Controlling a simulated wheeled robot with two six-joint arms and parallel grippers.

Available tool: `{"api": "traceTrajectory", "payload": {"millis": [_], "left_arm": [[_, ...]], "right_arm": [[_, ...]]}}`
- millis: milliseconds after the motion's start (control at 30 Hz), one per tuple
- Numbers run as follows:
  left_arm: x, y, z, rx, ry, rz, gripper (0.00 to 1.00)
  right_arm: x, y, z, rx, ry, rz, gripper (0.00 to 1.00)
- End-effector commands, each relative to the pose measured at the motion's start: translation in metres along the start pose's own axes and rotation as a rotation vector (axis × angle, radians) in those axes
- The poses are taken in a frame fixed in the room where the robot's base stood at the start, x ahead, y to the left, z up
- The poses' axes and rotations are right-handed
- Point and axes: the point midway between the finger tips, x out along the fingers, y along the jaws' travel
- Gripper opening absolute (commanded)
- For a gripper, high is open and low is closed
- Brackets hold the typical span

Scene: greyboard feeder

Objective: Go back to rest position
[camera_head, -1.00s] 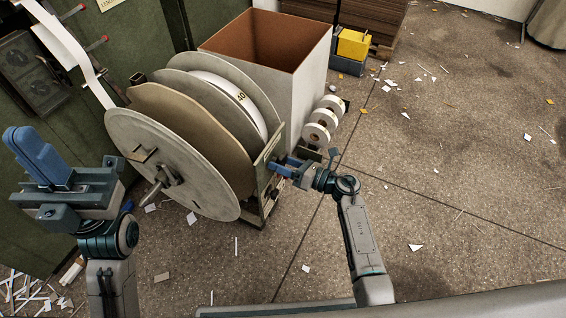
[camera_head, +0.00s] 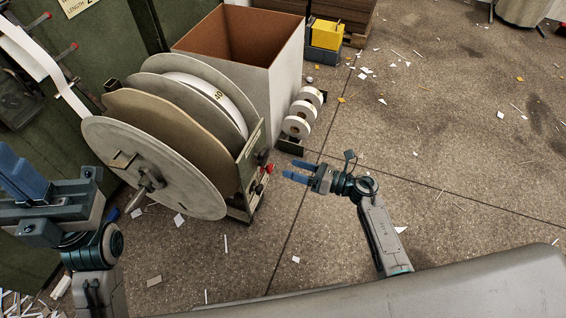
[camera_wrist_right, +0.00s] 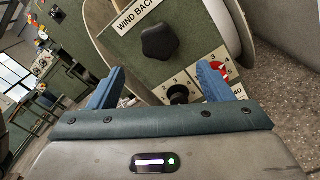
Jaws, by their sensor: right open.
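My right gripper (camera_head: 298,172) is open and empty, right of the reel feeder's control end and apart from it. In the right wrist view its two blue fingers (camera_wrist_right: 160,92) are spread, with the feeder's panel (camera_wrist_right: 200,62) beyond them. That panel carries a dark star knob (camera_wrist_right: 160,42), a black knob (camera_wrist_right: 178,94) and a red knob (camera_wrist_right: 217,70) beside printed numbers. My left gripper (camera_head: 20,172) is at the left edge of the head view, its blue fingers pointing up. The gap between them is not clear there.
The feeder's large round flange (camera_head: 150,175) stands left of centre. Behind it are an open bin (camera_head: 285,70), white rolls (camera_head: 297,126) and a yellow box (camera_head: 327,35). The speckled floor (camera_head: 470,130) at right is mostly clear, with paper scraps.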

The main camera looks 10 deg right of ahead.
Motion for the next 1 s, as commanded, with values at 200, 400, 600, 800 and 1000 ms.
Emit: {"api": "traceTrajectory", "payload": {"millis": [200, 400, 600, 800, 1000], "left_arm": [[-0.001, 0.0, 0.0, 0.0, -0.006, -0.001, 0.0], [0.0, 0.0, 0.0, 0.001, -0.004, -0.003, 0.0], [0.001, 0.0, 0.0, 0.001, 0.0, -0.003, 0.0], [0.002, 0.0, 0.0, 0.001, 0.004, -0.004, 0.0], [0.002, 0.0, 0.0, 0.001, 0.002, -0.004, 0.0]], "right_arm": [[-0.008, 0.0, 0.0, -0.001, -0.001, 0.001, 0.73], [-0.008, 0.0, 0.0, -0.001, -0.001, 0.001, 0.73], [-0.008, 0.0, 0.0, 0.0, 0.0, 0.001, 0.73], [-0.007, 0.022, 0.028, 0.063, -0.087, 0.047, 0.73], [-0.026, 0.111, 0.126, 0.334, -0.364, 0.292, 0.73]]}}
